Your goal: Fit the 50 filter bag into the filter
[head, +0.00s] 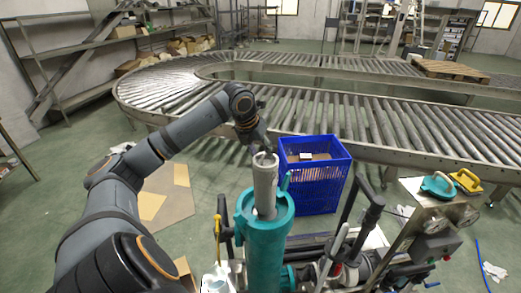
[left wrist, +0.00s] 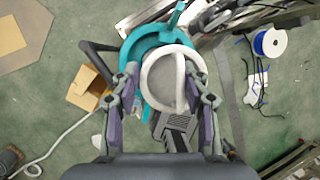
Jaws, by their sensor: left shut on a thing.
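The grey filter bag (head: 265,187) with a pale top ring hangs upright from my left gripper (head: 259,147). Its lower part is out of sight in the open mouth of the teal filter housing (head: 265,241), and its upper part stands well above the rim. In the left wrist view, the bag's white ring with a bar across it (left wrist: 172,80) sits between the two fingers of my left gripper (left wrist: 165,90), over the teal housing (left wrist: 140,45). The housing's mouth is mostly hidden there by the bag. My right gripper is not in view.
A blue crate (head: 316,176) stands close behind the housing. Hoses, black handles and pump gear (head: 345,260) crowd its right side. Teal and yellow hand tools (head: 455,183) lie on a metal surface at right. A roller conveyor (head: 390,120) crosses behind.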

